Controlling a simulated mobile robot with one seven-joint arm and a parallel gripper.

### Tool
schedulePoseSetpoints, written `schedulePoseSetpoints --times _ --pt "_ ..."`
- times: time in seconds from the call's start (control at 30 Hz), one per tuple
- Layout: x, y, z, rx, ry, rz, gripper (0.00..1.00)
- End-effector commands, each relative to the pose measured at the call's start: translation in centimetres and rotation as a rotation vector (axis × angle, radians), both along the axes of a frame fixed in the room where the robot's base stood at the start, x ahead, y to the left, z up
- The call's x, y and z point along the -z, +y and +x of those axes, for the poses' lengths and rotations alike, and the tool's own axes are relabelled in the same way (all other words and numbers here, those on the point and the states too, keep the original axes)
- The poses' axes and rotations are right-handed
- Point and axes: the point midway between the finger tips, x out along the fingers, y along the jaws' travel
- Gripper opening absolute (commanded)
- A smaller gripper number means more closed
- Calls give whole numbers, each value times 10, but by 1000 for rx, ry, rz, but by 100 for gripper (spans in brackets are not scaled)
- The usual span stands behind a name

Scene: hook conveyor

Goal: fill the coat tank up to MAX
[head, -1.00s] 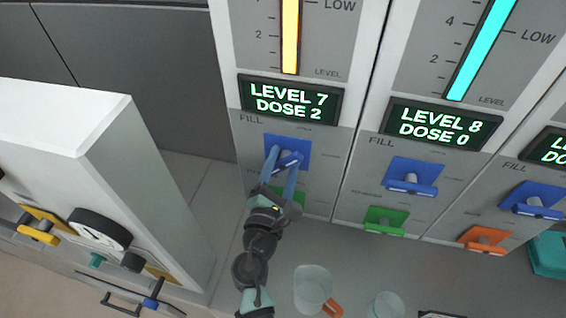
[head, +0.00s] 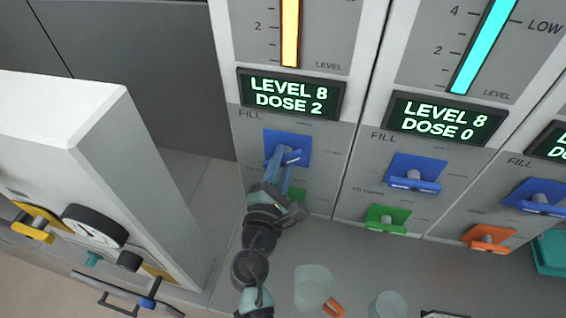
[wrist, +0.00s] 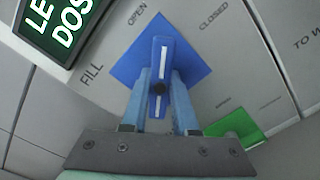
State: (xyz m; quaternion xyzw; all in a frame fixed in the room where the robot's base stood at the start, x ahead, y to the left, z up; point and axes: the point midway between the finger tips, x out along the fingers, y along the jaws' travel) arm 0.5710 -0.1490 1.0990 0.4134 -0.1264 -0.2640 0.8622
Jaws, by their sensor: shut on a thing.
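My gripper (head: 281,164) is shut on the blue FILL handle (head: 290,154) of the left tank panel, which has a yellow level bar. In the wrist view the fingers (wrist: 162,95) straddle the blue handle (wrist: 161,58), whose white line runs nearly up and down the picture, on a blue square plate (wrist: 134,68). The words OPEN and CLOSED are printed at the plate's corners. The display (head: 292,94) above reads LEVEL 8, DOSE 2. The yellow bar (head: 291,30) runs past the top of the head view, so its top and any MAX mark are hidden.
A second panel to the right has a blue handle (head: 414,174), a green handle (head: 386,219) and a display (head: 443,118) reading LEVEL 8, DOSE 0. Clear cups (head: 313,288) stand on the counter below. A white cabinet (head: 95,150) with a round gauge (head: 95,227) stands at the left.

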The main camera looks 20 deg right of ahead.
Motion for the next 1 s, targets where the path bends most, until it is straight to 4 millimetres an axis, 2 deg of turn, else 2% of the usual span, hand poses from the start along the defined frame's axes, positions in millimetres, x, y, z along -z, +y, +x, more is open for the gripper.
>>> schedulePoseSetpoints --times 0.6,1.0 --pt "3 1 0 0 -276 409 0" --pt "1 0 0 1 -353 523 0"
